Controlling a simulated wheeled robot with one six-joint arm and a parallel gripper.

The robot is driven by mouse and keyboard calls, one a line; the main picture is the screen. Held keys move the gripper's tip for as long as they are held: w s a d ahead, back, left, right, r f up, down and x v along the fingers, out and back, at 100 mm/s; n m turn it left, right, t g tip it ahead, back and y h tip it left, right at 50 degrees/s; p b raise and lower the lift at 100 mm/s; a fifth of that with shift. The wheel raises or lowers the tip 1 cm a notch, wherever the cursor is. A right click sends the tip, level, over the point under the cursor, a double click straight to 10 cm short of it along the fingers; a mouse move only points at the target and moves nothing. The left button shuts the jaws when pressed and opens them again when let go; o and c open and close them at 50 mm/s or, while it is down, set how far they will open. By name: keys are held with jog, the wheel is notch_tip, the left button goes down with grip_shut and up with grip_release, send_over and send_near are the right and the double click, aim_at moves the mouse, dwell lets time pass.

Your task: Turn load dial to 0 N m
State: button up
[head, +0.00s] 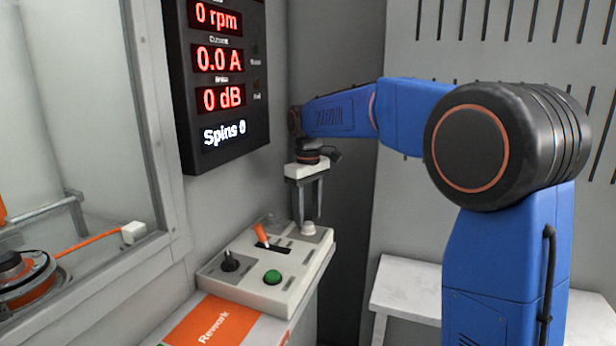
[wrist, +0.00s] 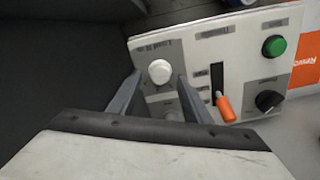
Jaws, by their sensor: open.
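The load dial is a white round knob (head: 308,229) at the far right corner of the control panel (head: 225,278). In the wrist view the load dial (wrist: 159,71) sits on a grey plate with a label above it that reads "Load". My gripper (head: 308,216) points straight down over that corner, fingers apart. In the wrist view my gripper (wrist: 158,80) has one finger on each side of the dial, with gaps visible. I cannot tell how far down the fingers reach along the knob. The dial's pointer and scale are too small to read.
The panel also bears an orange lever (head: 261,235), a green button (head: 272,277) and a black knob (head: 230,261). A wall display (head: 220,75) above reads 0 rpm, 0.0 A, 0 dB.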

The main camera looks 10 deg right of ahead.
aim_at(309, 224)
notch_tip(309, 224, up, 15)
dwell(0.4)
jog(key=shift+f, duration=0.1)
jog(key=s+d+f+m+t, duration=0.1)
jog(key=s+d+f, duration=0.2)
jog(key=s, duration=0.4)
jog(key=s+d+f+m+t, duration=0.1)
jog(key=s+d+f+m, duration=0.15)
jog(key=s, duration=0.45)
jog(key=s+d+f+t, duration=0.1)
jog(key=s+d+f, duration=0.15)
jog(key=s, duration=0.45)
jog(key=s+d+f+m+t, duration=0.1)
jog(key=s+d+f, duration=0.1)
jog(key=s+f, duration=0.6)
jog(key=s+d+f+m, duration=0.2)
jog(key=s+f, duration=0.6)
jog(key=shift+s+d+f+t, duration=0.15)
jog(key=shift+s+f+t, duration=0.15)
jog(key=shift+f+t, duration=0.1)
jog(key=shift+r+m, duration=0.1)
jog(key=shift+m, duration=0.15)
